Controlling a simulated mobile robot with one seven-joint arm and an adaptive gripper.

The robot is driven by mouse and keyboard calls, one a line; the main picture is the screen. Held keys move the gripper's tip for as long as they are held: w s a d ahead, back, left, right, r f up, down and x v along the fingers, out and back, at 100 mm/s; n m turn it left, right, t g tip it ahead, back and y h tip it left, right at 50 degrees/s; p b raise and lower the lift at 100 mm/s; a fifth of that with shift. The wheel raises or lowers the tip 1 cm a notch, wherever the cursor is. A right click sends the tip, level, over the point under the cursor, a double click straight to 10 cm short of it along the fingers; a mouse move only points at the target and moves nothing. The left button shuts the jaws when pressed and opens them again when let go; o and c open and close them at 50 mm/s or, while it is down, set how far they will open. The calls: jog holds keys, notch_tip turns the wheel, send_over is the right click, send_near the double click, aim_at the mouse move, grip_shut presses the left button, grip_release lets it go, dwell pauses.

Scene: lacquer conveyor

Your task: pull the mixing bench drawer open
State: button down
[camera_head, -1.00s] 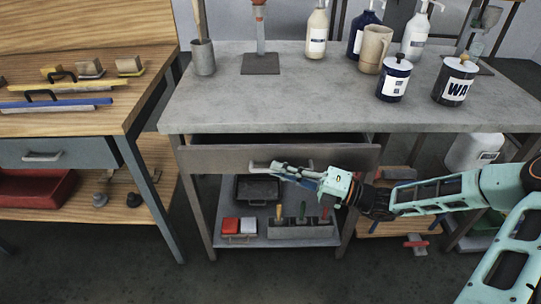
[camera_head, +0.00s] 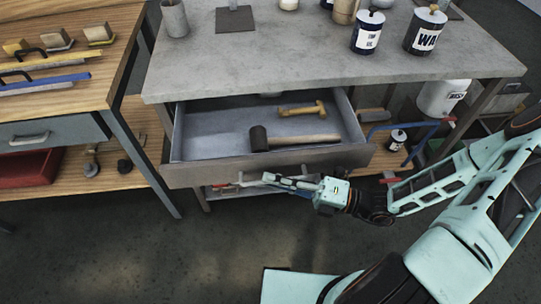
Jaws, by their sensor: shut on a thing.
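The mixing bench (camera_head: 250,60) has a grey top, and its drawer (camera_head: 200,172) is pulled well out below the front edge. A dark-headed mallet (camera_head: 290,138) with a wooden handle and a smaller yellowish tool (camera_head: 302,109) lie in the drawer, with bare grey floor at the left. My gripper (camera_head: 268,179) is at the drawer front, shut on the drawer handle (camera_head: 252,182); the fingers hide much of the handle. My arm reaches in from the right.
A wooden bench (camera_head: 110,60) with a closed drawer (camera_head: 55,136) stands at left, its leg near the open drawer. Labelled tins (camera_head: 367,35) stand on the grey top. A lower shelf (camera_head: 215,190) is mostly hidden. The dark floor in front is clear.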

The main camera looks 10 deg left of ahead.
jog(key=shift+s+d, duration=0.2)
jog(key=shift+s, duration=0.5)
jog(key=shift+s+d, duration=0.15)
jog(key=shift+s, duration=0.5)
jog(key=c, duration=2)
grip_release()
jog(key=shift+c, duration=0.2)
jog(key=s+d, duration=0.1)
jog(key=d, duration=1.1)
jog(key=shift+s+f, duration=0.4)
jog(key=shift+f, duration=0.05)
